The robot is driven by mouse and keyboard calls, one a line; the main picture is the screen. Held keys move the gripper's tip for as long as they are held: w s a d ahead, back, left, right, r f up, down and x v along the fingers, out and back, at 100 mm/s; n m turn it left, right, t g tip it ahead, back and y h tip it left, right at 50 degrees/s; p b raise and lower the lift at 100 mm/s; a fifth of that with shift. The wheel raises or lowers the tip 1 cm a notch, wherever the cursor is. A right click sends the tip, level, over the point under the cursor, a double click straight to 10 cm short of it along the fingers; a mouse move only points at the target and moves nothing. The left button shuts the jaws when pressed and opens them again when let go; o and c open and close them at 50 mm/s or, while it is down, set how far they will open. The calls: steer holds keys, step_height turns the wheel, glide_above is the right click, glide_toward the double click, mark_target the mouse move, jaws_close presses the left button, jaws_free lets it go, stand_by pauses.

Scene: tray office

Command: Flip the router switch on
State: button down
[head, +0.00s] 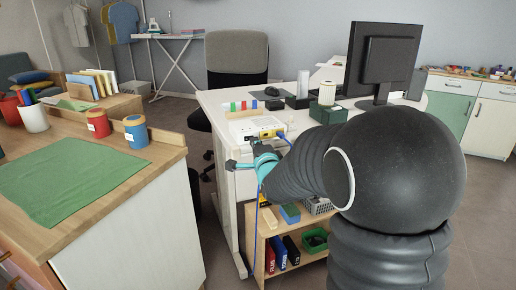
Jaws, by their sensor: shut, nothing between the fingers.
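A white router (246,126) with a yellow strip along its near side sits on the white desk (214,104), close to its near edge. A blue cable (284,138) shows at its right end. The switch is too small to make out. My gripper (238,164), with teal parts, is shut and empty just in front of and below the router, near the desk's edge. I cannot tell whether it touches anything. My arm hides part of the desk on the right.
A low wooden shelf (258,240) with binders is below. A wooden counter (165,150) with a green cloth (70,178) is at left. Floor shows between them.

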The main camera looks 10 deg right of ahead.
steer(key=shift+w, duration=0.4)
steer(key=b, duration=0.4)
steer(key=shift+w+d, duration=0.15)
steer(key=shift+w, duration=0.2)
steer(key=shift+b, duration=0.4)
steer(key=shift+d+r+p, duration=0.1)
steer(key=shift+r+p, duration=0.2)
steer(key=s+d+b, duration=0.1)
steer(key=s+d, duration=0.2)
steer(key=s, duration=1)
steer(key=shift+s+d+f, duration=0.25)
steer(key=shift+s, duration=0.15)
steer(key=shift+n, duration=0.3)
